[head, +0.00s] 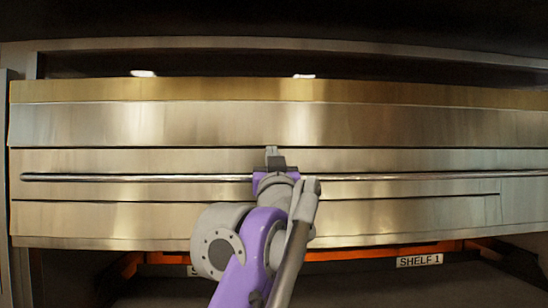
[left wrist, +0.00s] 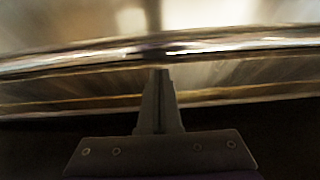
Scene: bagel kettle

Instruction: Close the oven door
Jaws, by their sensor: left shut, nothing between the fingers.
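The oven door (head: 140,122) is a wide, brushed-metal panel that fills most of the head view. A dark gap with two small lights shows above its top edge, so the door appears tilted partly open. A long, thin handle bar (head: 120,178) runs across its front; it also shows in the left wrist view (left wrist: 235,42). My left gripper (head: 271,154) is shut and empty at the middle of the door, by the bar. In the left wrist view its fingertips (left wrist: 160,72) are at the bar's lower edge; I cannot tell whether they touch. My right gripper is out of view.
Below the door are orange rack beams (head: 355,253) and a white "SHELF 1" label (head: 419,261). A second label is mostly hidden by my left arm. A metal frame edge (head: 200,44) runs above the door.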

